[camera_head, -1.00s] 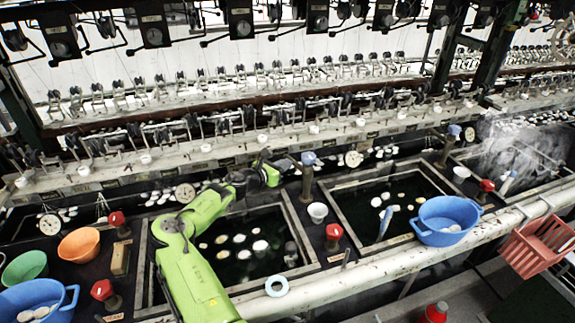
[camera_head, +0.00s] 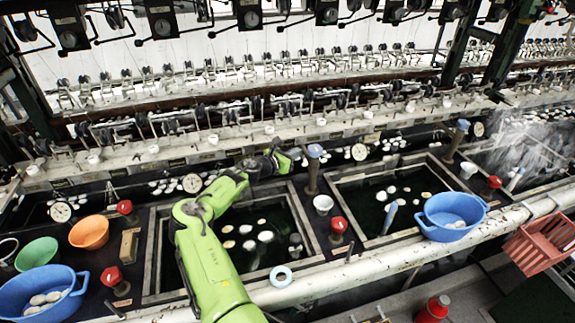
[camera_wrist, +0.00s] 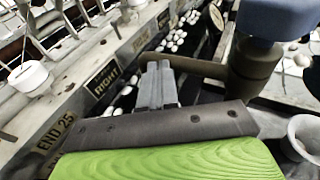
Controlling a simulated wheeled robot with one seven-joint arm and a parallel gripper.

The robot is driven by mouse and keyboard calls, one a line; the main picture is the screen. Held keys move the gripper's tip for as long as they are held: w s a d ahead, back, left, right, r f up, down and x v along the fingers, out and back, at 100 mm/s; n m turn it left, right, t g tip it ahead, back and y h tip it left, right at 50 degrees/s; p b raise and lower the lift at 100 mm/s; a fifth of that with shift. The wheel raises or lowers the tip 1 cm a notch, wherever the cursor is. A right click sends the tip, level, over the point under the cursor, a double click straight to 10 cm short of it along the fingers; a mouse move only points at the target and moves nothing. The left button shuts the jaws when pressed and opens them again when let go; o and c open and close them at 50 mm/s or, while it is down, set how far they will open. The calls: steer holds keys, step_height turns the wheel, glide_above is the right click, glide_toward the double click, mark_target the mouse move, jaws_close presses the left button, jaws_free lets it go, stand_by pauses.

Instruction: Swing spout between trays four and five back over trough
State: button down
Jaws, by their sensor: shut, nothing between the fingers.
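The spout between the two open trays is a brown post with a blue-grey cap (camera_head: 314,151). In the wrist view its cap (camera_wrist: 278,18) is at top right, and its pipe (camera_wrist: 195,65) runs left from the post. My gripper (camera_head: 296,154) is just left of the post in the head view. In the wrist view my gripper's grey fingers (camera_wrist: 157,70) are shut and empty, with their tips close to the pipe; I cannot tell whether they touch. The trough (camera_head: 225,172) is the dark channel with white cocoons behind the trays. The pipe's far end is partly hidden by the fingers.
Water-filled trays (camera_head: 262,235) and (camera_head: 385,195) lie left and right of the post. A white cup (camera_head: 323,204) and red knob (camera_head: 338,224) stand in front of it. A blue basin (camera_head: 450,216) sits at the right. The reeling bench (camera_head: 210,150) runs behind the trough.

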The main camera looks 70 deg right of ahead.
steer(key=p+v, duration=0.1)
steer(key=v, duration=1.4)
steer(key=shift+w+a+p, duration=0.2)
steer(key=shift+a+p, duration=0.1)
steer(key=shift+r, duration=0.1)
